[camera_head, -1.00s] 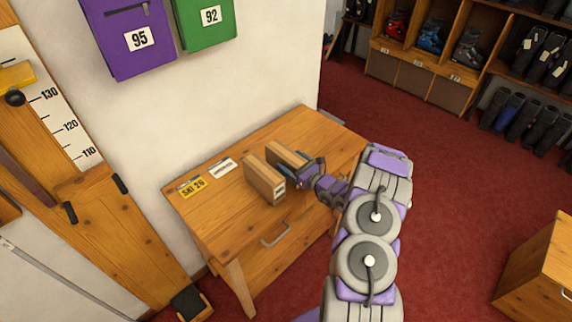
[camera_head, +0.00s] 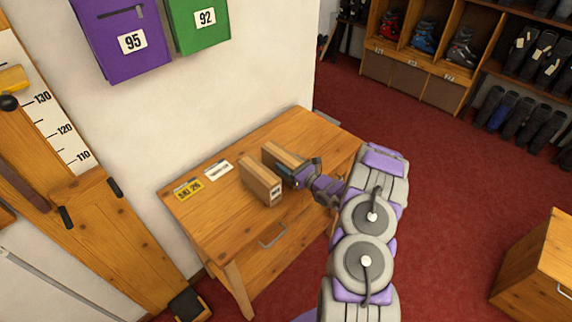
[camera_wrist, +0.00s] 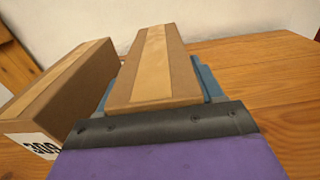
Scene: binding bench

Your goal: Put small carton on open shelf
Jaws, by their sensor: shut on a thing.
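Two brown cartons with paler tape along their tops are at the wooden bench. My gripper (camera_head: 297,172) is shut on one carton (camera_head: 283,155), the one farther right and back in the head view. In the wrist view this held carton (camera_wrist: 153,65) stands between the blue fingers, with its lower part hidden by my gripper. The other carton (camera_head: 261,181) stands on the bench just left of it, with a white label on its near end. In the wrist view that carton (camera_wrist: 62,98) shows a label with a number like 309. No open shelf can be identified for certain.
The wooden bench (camera_head: 215,222) has a drawer handle, a yellow tag (camera_head: 188,189) and a white tag (camera_head: 219,170). A purple bin (camera_head: 125,42) and a green bin (camera_head: 197,25) hang on the wall. A boot rack (camera_head: 410,75) stands across the red floor; a wooden cabinet (camera_head: 540,262) is at right.

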